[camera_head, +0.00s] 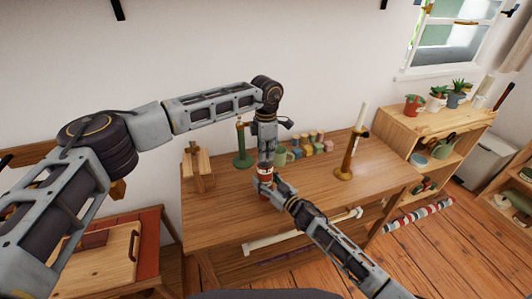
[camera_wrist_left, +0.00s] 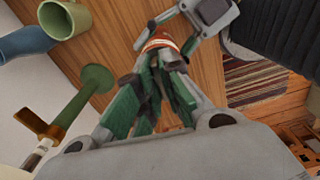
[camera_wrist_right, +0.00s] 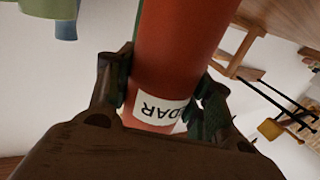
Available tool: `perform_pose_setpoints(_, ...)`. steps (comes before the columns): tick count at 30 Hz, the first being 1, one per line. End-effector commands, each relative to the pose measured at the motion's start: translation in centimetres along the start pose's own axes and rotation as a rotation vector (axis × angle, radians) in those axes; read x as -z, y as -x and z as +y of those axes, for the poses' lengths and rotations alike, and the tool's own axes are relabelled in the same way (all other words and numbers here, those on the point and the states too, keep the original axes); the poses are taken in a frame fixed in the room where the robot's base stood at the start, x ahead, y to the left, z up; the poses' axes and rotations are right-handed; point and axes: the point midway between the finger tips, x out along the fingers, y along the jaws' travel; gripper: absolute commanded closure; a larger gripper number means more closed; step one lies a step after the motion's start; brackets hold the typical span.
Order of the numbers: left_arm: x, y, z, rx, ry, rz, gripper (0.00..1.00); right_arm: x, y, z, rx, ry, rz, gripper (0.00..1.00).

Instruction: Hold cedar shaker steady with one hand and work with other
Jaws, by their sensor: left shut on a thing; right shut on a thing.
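The cedar shaker (camera_head: 265,175) is a red cylinder standing upright near the front middle of the wooden table. In the right wrist view the red shaker (camera_wrist_right: 182,45) carries a white label partly reading "DAR". My left gripper (camera_head: 266,160) reaches down from above and is shut on the shaker's upper end. In the left wrist view its fingers meet at the shaker (camera_wrist_left: 160,42), whose top they hide. My right gripper (camera_head: 271,183) comes from the front right and is shut around the shaker's body, one finger on each side.
A brass candlestick with a white candle (camera_head: 349,158) is to the right, a wooden stand (camera_head: 198,172) to the left. The table's right front is clear.

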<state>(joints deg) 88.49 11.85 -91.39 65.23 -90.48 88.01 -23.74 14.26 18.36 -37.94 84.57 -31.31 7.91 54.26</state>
Motion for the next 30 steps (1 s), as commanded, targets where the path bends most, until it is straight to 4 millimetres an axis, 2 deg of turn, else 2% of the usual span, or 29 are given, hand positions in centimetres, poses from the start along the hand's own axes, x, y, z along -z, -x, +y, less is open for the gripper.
perform_pose_setpoints(10, 0.01, 0.09, 0.08, -0.002, 0.005, -0.001, 1.00, -0.12, 0.04, -0.05, 0.001, 0.000, -0.002, 0.76)
perform_pose_setpoints(11, 0.01, 0.09, 0.08, -0.002, 0.005, -0.001, 0.90, -0.12, 0.04, -0.05, 0.001, 0.000, -0.002, 0.76)
perform_pose_setpoints(12, 0.01, 0.09, 0.08, -0.002, 0.005, -0.001, 0.85, -0.12, 0.04, -0.06, 0.001, 0.000, -0.002, 0.76)
perform_pose_setpoints(16, 0.01, 0.06, 0.06, -0.001, 0.005, 0.000, 0.70, -0.12, 0.04, -0.06, 0.001, 0.000, -0.002, 0.76)
perform_pose_setpoints(30, -0.01, 0.49, 0.03, -0.001, 0.004, 0.000, 0.70, -0.11, 0.03, -0.04, 0.000, -0.001, -0.002, 0.76)
